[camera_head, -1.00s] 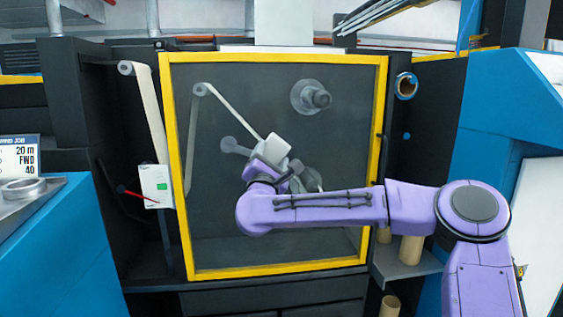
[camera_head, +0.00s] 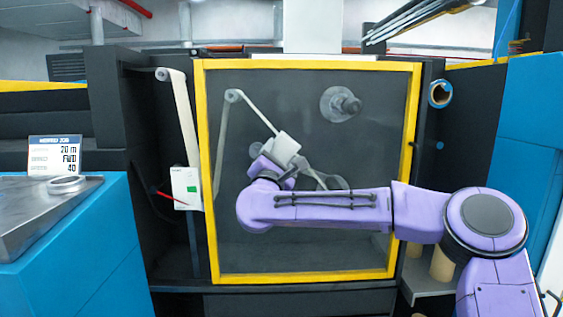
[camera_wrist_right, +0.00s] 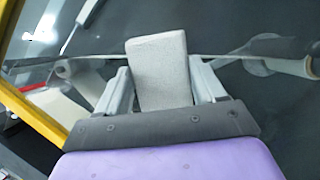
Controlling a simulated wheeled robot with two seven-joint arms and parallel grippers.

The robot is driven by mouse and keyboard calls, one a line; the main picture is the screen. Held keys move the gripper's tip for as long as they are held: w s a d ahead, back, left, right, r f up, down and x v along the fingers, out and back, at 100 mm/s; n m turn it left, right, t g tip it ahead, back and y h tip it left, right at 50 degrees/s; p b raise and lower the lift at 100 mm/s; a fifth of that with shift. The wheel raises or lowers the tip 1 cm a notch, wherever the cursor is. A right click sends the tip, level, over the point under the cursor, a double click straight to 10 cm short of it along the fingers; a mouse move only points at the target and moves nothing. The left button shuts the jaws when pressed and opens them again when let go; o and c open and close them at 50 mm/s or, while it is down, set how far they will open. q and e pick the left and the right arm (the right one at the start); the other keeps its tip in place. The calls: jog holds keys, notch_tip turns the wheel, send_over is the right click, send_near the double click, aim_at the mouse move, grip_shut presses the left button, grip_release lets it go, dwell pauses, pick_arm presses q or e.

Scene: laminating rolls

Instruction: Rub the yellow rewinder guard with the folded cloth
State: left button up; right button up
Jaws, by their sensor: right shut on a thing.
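The yellow-framed rewinder guard (camera_head: 310,275) stands upright in the middle of the head view, with a clear pane inside its frame. My right gripper (camera_head: 283,152) is in front of the pane, left of its middle, and is shut on the folded cloth (camera_head: 286,146). In the right wrist view the pale grey cloth (camera_wrist_right: 160,72) is held between the two fingers of my right gripper (camera_wrist_right: 163,92), its end toward the pane. I cannot tell if the cloth touches the pane. The yellow frame (camera_wrist_right: 28,100) also crosses the left of that view. My left gripper is out of view.
Behind the pane are rollers and a web strip (camera_head: 219,148). A white box with a green mark (camera_head: 186,188) is left of the guard. Blue cabinets flank it. A blue-rimmed roll (camera_head: 440,94) is at the right, and cardboard cores (camera_head: 442,266) stand on a low shelf.

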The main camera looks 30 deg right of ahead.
aim_at(296, 153)
jog(key=shift+s+d+f+b, duration=0.1)
jog(key=shift+s+d+b, duration=0.3)
jog(key=shift+d+b, duration=0.25)
jog(key=shift+s+d+f+b, duration=0.1)
jog(key=shift+s+d+b, duration=0.25)
jog(key=shift+d+b, duration=0.3)
jog(key=shift+s+d+r, duration=0.2)
jog(key=shift+s+d, duration=0.05)
jog(key=shift+d, duration=0.1)
jog(key=shift+s+d+f+b, duration=0.1)
jog(key=shift+s+d+b, duration=0.15)
jog(key=shift+d+b, duration=0.3)
jog(key=shift+s+d+b, duration=0.5)
jog(key=shift+d+b, duration=0.1)
jog(key=shift+d, duration=0.1)
jog(key=shift+s+d, duration=0.2)
jog(key=shift+d, duration=0.1)
jog(key=d+b, duration=0.1)
jog(key=s+d+b, duration=0.1)
jog(key=shift+s+d, duration=0.45)
jog(key=shift+d, duration=0.15)
